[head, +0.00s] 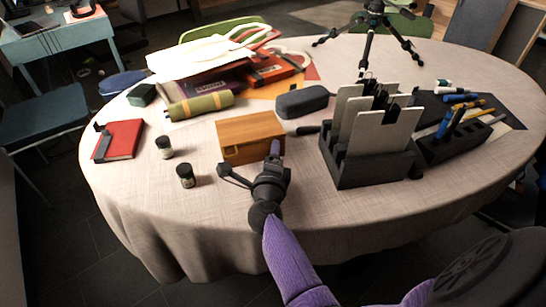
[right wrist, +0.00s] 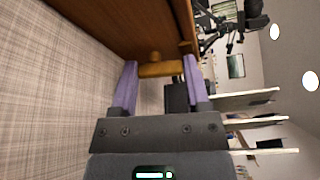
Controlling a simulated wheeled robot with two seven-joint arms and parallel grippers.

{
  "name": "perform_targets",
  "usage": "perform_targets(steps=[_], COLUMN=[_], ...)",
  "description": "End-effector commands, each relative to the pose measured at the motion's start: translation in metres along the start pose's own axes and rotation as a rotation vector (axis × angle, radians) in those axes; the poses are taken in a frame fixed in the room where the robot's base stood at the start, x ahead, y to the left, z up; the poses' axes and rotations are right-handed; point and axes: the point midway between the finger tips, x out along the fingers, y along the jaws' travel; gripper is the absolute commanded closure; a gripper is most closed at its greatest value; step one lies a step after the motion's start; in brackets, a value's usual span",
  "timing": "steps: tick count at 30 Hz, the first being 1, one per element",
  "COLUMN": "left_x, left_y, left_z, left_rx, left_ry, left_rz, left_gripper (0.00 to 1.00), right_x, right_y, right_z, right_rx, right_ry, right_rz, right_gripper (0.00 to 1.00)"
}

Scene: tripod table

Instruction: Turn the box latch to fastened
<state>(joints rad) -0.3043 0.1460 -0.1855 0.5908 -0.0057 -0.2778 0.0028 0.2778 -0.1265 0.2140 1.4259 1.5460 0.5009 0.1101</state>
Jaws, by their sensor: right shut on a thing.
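The wooden box (head: 250,128) stands near the front edge of the round table, left of the black rack. Its brown face also fills the top of the right wrist view (right wrist: 120,25). The brass latch (right wrist: 160,70) is a short bar with a round knob by the box face, spanning between my two purple fingertips. My right gripper (head: 275,149) is at the right part of the box front, shut on the latch, as the right wrist view (right wrist: 160,80) shows. In the head view, the fingers and wrist hide the grip. My left gripper is in neither view.
A black rack (head: 368,168) with upright pale panels stands close to the right of the box. Two small dark jars (head: 185,176) and a red book (head: 119,140) are to its left. A dark case (head: 302,101) lies behind. Bare tablecloth (head: 220,205) is in front.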

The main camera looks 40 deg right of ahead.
Motion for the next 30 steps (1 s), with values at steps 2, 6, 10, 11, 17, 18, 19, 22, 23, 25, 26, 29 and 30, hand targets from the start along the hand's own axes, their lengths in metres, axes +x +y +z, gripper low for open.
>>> perform_targets(steps=[2,6,10,11,17,18,19,22,23,25,26,29,30], left_x=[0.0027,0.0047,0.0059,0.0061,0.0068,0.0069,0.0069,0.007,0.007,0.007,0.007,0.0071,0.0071], left_y=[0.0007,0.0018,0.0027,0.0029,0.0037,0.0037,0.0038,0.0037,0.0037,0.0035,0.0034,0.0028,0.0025], left_z=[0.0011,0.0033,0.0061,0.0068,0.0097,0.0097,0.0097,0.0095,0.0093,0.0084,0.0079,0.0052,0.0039], left_rx=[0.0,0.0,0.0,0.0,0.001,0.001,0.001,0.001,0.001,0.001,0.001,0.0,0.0], left_ry=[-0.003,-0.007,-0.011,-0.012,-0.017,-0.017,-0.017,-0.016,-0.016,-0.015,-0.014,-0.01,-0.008], left_rz=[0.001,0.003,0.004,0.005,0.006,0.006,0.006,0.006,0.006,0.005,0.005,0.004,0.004], left_gripper=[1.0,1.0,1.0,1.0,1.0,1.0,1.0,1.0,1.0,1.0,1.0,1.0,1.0], right_x=[-0.0001,-0.0003,-0.0005,-0.0005,-0.0005,-0.0005,-0.0005,-0.0005,-0.0005,-0.0005,-0.0005,-0.0005,-0.0005], right_y=[0.0024,0.0023,0.0024,0.0025,0.0022,0.0021,0.002,0.0019,0.0019,0.0019,0.0019,0.0019,0.0019], right_z=[0.0002,0.0008,0.0011,0.0011,0.0011,0.0011,0.0011,0.0011,0.0011,0.0011,0.0011,0.0011,0.0011], right_rx=[-0.049,-0.12,-0.169,-0.177,-0.215,-0.219,-0.221,-0.225,-0.225,-0.226,-0.226,-0.226,-0.225], right_ry=[-0.001,-0.002,-0.002,-0.002,-0.001,-0.001,-0.001,-0.001,-0.001,-0.001,-0.001,-0.001,-0.001], right_rz=[-0.017,-0.048,-0.067,-0.071,-0.087,-0.089,-0.09,-0.091,-0.091,-0.091,-0.091,-0.091,-0.091], right_gripper=[0.99,0.99,0.99,0.99,0.99,0.99,0.99,0.99,0.99,0.99,0.99,0.99,0.99])
